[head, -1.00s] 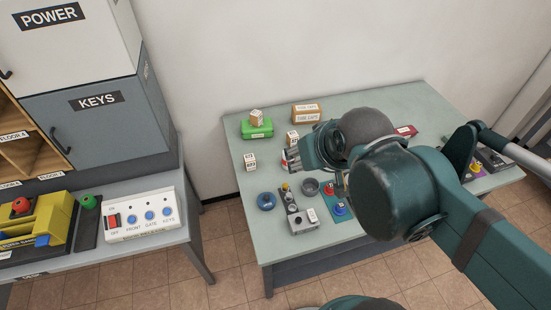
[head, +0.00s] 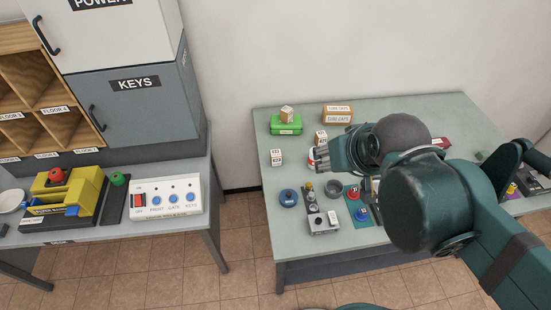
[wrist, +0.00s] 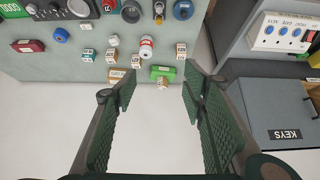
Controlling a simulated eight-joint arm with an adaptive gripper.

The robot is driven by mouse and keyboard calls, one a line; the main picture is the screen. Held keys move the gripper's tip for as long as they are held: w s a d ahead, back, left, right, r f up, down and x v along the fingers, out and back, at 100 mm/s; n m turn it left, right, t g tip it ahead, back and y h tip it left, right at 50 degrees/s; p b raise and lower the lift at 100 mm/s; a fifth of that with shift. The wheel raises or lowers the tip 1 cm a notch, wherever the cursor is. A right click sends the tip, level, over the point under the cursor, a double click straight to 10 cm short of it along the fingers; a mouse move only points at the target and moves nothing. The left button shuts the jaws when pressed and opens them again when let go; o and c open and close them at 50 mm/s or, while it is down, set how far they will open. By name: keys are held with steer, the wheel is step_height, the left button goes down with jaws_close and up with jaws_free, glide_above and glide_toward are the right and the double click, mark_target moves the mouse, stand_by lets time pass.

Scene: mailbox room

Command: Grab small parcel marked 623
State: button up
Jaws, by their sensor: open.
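Several small pale box parcels with printed labels are on the table. One (head: 276,157) stands at the table's left, one (head: 287,114) sits on a green box (head: 286,125), and one (head: 320,138) stands near my gripper. The labels are too small to tell surely which reads 623. In the wrist view, which is upside down, a small parcel (wrist: 181,48) stands near the green box (wrist: 160,72). My gripper (head: 338,153) is above the table, partly hidden by my arm. Its fingers (wrist: 160,88) are spread wide and empty in the wrist view.
A red-and-white can (wrist: 146,45), a blue ring-shaped item (head: 288,197), a grey device (head: 324,222) and a labelled brown box (head: 337,114) share the table. A cabinet marked KEYS (head: 135,105) and a button panel (head: 165,198) stand at left. A wall bounds the table's back.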

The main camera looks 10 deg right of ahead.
stand_by(0.4)
steer(key=m+g+b, duration=0.4)
steer(key=m+g, duration=0.3)
steer(key=m, duration=1)
glide_above(274, 153)
steer(key=f, duration=2.6)
steer(key=shift+s+d+f, duration=0.2)
steer(key=shift+f, duration=0.2)
steer(key=shift+w+a+f+m, duration=0.1)
steer(key=shift+w+f+m, duration=0.05)
steer(key=shift+f+m, duration=0.3)
steer(key=shift+f, duration=0.1)
